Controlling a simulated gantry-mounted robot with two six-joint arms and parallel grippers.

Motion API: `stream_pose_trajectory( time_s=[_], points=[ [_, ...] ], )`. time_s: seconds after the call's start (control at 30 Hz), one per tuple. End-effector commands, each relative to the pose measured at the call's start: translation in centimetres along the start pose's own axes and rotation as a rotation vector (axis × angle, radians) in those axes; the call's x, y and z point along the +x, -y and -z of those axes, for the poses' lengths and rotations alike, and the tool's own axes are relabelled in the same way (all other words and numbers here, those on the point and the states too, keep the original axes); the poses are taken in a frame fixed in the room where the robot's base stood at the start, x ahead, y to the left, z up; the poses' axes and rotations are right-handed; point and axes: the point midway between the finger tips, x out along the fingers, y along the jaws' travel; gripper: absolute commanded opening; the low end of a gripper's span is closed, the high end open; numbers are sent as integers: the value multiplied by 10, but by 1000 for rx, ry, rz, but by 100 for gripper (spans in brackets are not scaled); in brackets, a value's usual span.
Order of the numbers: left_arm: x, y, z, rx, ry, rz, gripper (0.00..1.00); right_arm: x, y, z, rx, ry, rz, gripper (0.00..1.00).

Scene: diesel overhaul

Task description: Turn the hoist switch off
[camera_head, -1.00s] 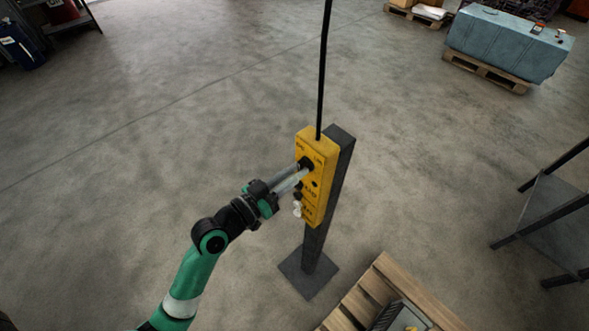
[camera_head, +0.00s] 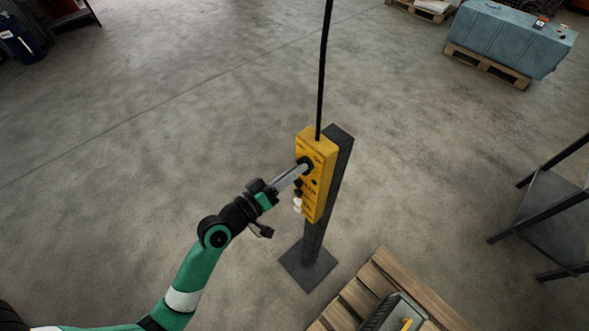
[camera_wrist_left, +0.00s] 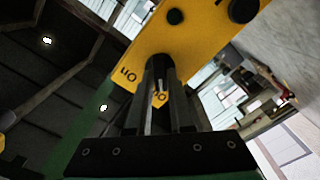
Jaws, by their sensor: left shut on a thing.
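The yellow hoist control box (camera_head: 322,149) hangs upright on a black cable against a dark post. Its switch, a black rotary knob (camera_head: 305,162), sits high on the face turned toward my arm. My left gripper (camera_head: 303,168) reaches it from the lower left and is shut on the knob, fingers nearly edge-on. In the left wrist view, the two dark fingers (camera_wrist_left: 158,82) close around the knob (camera_wrist_left: 158,63) on the yellow face (camera_wrist_left: 200,42). Dark lettering shows beside it, but the knob's exact setting is hidden by the fingers. My right gripper is not in view.
The dark post (camera_head: 339,165) stands on a square base plate (camera_head: 308,267). A wooden pallet (camera_head: 385,283) with a dark case lies at the front right. A dark metal rack (camera_head: 545,210) stands at the right. The floor left of the post is clear.

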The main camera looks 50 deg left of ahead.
Motion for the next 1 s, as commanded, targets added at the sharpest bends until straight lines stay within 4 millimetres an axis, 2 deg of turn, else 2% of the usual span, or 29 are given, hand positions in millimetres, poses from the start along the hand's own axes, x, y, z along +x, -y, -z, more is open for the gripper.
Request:
stream_pose_trajectory(
  time_s=[0.4, 0.43, 0.6, 0.87, 1.0],
  points=[
    [0, 0, 1, -8, -3, -1, 0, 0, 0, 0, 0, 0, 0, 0],
    [0, 0, 1, -8, -3, -1, 22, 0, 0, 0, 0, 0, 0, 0],
    [0, 0, 1, -7, -2, -1, 50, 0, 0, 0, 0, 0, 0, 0],
    [0, 0, 0, -7, -1, 0, 50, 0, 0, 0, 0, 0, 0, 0],
    [-11, 2, -1, -8, -1, 1, 50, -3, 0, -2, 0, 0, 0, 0]
  ],
)
